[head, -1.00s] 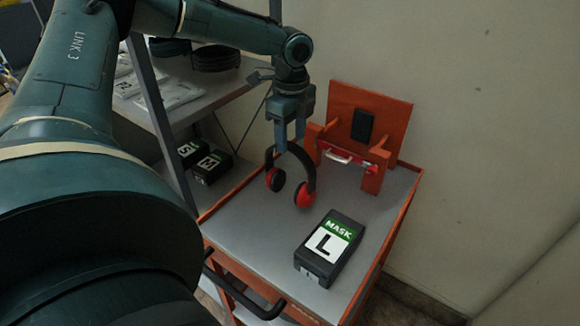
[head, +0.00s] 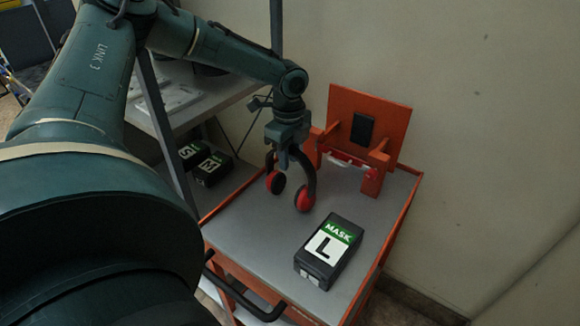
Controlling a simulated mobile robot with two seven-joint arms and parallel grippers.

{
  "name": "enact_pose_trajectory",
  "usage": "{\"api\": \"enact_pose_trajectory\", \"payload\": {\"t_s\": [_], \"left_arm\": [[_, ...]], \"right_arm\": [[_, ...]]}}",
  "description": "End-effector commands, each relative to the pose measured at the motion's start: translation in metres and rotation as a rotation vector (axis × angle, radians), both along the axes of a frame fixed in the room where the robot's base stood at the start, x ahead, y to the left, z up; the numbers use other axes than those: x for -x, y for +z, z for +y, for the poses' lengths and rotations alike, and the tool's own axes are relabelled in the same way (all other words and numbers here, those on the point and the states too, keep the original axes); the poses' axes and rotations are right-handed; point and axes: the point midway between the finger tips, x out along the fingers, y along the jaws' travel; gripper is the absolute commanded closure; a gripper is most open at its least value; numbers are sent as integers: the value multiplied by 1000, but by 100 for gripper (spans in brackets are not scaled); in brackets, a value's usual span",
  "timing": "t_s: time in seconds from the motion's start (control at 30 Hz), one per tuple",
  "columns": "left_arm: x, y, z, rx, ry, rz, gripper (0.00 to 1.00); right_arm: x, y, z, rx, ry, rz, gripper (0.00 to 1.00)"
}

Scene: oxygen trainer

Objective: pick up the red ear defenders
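The red ear defenders (head: 305,197), with red cups and a dark headband, stand on the grey top of the orange cart with the cups down. My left gripper (head: 284,160) is over them, pointing down, with its fingers at the top of the headband. One finger shows in front of the band; the other is hidden or merges with the dark band. I cannot tell whether the fingers are closed on it. The cups look to be on or very near the cart top. My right gripper is not in view.
A black mask box marked L (head: 329,250) lies on the cart top (head: 245,220) in front of the ear defenders. An orange stand (head: 372,118) with a black pad is behind, to the right. A shelf (head: 235,85) with boxes marked S and M below is at left.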

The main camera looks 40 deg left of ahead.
Motion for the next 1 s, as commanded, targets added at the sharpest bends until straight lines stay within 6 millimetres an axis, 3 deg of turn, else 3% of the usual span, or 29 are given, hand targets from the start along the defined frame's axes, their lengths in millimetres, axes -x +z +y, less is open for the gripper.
{"api": "enact_pose_trajectory", "payload": {"t_s": [0.3,0.77,1.0], "left_arm": [[0,0,0,0,0,0,100],[-1,2,0,1,0,-2,100],[-2,36,0,1,1,-8,100]], "right_arm": [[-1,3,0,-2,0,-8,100],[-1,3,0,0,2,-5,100],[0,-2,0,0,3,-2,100]]}}
